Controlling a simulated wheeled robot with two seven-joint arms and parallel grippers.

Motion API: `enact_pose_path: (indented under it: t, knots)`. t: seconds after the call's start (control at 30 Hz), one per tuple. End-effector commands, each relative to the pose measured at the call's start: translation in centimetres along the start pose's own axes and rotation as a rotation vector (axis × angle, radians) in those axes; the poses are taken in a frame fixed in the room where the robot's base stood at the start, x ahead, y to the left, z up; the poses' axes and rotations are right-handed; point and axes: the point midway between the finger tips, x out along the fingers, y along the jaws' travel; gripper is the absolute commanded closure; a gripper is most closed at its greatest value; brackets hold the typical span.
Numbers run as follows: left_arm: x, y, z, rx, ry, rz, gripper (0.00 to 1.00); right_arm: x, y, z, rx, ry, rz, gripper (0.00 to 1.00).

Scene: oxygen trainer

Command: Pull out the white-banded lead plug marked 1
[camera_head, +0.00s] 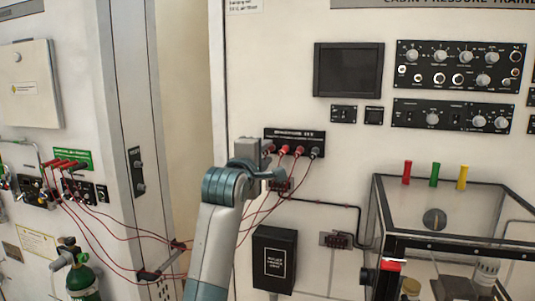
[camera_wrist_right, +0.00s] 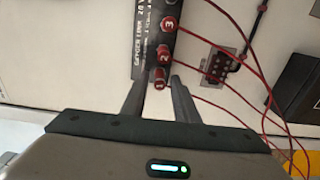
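The plug marked 1 (camera_wrist_right: 160,78) is red with a pale numbered end and sits in the black panel (camera_wrist_right: 148,25), the lowest of the row in the right wrist view. My right gripper (camera_wrist_right: 159,84) is open, with one finger on each side of that plug; I cannot tell if they touch it. Plugs marked 2 (camera_wrist_right: 164,54) and 3 (camera_wrist_right: 169,25) sit above it. In the head view my right gripper (camera_head: 268,169) is at the left end of the panel (camera_head: 295,134) and partly hides plug 1. My left gripper is not in view.
Red leads (camera_wrist_right: 236,112) run from the plugs past the right finger. A small socket block (camera_wrist_right: 220,67) is beside the panel. In the head view a black box (camera_head: 275,258) is below, and a clear-walled case (camera_head: 450,205) stands at the right.

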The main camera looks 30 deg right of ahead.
Motion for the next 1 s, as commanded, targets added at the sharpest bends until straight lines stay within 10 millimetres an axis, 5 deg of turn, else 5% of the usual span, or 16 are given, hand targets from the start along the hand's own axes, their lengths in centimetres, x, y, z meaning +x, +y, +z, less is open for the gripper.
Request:
enact_pose_path:
  t: [1.0]
  knots:
    - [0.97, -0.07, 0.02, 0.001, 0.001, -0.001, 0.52, 0.01, -0.04, 0.03, 0.000, 0.000, 0.000, 0.73]
